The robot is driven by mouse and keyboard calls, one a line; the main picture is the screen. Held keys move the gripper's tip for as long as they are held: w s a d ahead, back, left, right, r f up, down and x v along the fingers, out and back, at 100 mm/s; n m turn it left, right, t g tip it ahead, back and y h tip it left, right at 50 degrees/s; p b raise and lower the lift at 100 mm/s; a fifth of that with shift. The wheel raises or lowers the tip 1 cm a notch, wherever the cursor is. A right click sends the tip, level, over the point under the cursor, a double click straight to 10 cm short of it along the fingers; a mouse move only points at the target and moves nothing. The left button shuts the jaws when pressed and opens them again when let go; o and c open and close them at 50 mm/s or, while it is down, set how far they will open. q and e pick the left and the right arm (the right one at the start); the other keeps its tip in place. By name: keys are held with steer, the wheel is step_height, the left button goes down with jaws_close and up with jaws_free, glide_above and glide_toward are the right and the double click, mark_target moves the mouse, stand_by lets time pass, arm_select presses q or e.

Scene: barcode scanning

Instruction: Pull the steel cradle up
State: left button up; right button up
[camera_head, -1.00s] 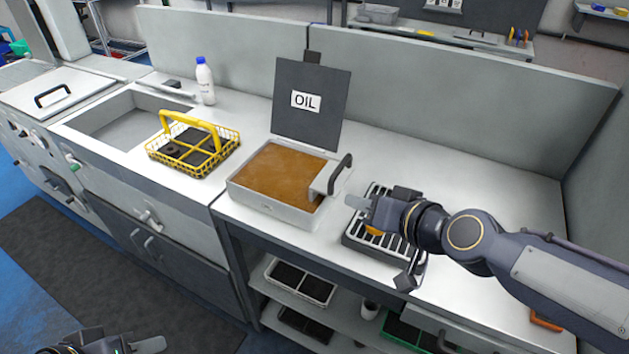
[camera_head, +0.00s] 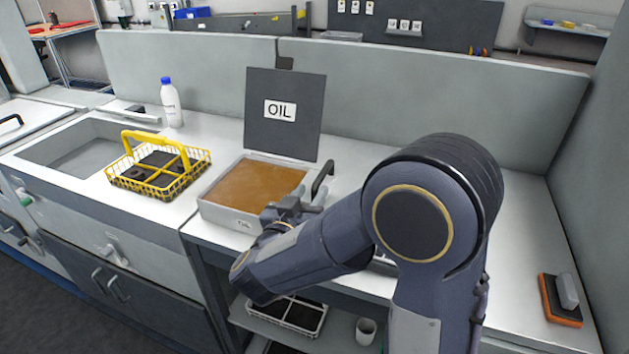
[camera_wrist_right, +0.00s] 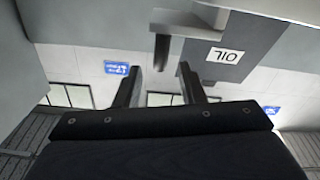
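The steel cradle's black handle (camera_head: 323,178) stands at the right side of the oil bath (camera_head: 222,216), which is full of brown oil. The rest of the cradle is mostly hidden in the head view. My right gripper (camera_head: 300,203) is at the bath's front right corner, just in front of and below the handle. In the right wrist view the gripper (camera_wrist_right: 158,82) has its two fingers apart with nothing between them. A dark bar (camera_wrist_right: 162,52), which looks like the handle, hangs beyond the fingertips, below a grey steel piece (camera_wrist_right: 180,22). My left gripper is out of view.
The raised lid with the OIL label (camera_head: 285,100) stands behind the bath. A yellow wire basket (camera_head: 160,168) and a white bottle (camera_head: 171,103) are to the left. My right arm covers the counter right of the bath. An orange-edged block (camera_head: 560,300) lies far right.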

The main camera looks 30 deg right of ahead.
steer(key=x, duration=0.6)
steer(key=shift+w+d, duration=0.1)
steer(key=shift+d, duration=0.05)
steer(key=shift+c, duration=0.4)
jaws_close()
